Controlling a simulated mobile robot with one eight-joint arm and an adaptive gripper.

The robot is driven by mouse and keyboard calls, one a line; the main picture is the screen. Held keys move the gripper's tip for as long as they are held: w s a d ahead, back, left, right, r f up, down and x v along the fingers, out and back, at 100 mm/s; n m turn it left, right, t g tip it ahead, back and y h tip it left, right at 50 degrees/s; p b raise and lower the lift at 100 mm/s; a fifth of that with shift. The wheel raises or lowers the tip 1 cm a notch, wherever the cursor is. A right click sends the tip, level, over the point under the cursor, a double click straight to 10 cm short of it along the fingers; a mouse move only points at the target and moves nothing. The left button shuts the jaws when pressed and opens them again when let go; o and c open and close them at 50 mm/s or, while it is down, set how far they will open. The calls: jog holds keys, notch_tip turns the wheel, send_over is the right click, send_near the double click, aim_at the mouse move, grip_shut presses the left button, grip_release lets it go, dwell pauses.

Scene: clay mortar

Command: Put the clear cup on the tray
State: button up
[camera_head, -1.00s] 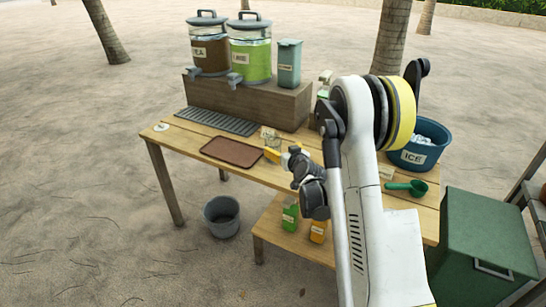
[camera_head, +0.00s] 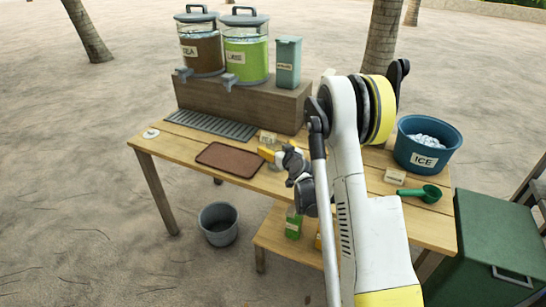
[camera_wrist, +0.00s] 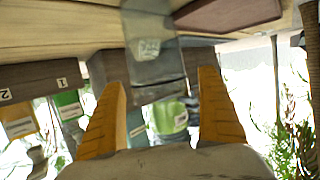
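The clear cup (camera_wrist: 158,68) is see-through and greyish in the wrist view, ahead of and between my fingertips. A small label card (camera_wrist: 148,48) shows through or behind it. In the head view the cup is faint, by the label card (camera_head: 267,137) and close to my gripper (camera_head: 265,153). My gripper's yellow fingers (camera_wrist: 165,80) are spread apart, with gaps beside the cup. I cannot tell how far the cup is from the fingertips. The flat brown tray (camera_head: 229,160) lies empty on the wooden table, left of my gripper; it also shows in the wrist view (camera_wrist: 225,14).
Two drink dispensers (camera_head: 246,55) and a grey-green container (camera_head: 287,63) stand on a wooden riser (camera_head: 235,103) at the back. A grey drip grate (camera_head: 211,126) lies before it. An ice tub (camera_head: 427,145) and green scoop (camera_head: 431,193) are at the right.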

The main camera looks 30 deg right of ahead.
jog(key=shift+s, duration=0.1)
jog(key=c, duration=1.3)
jog(key=shift+c, duration=0.2)
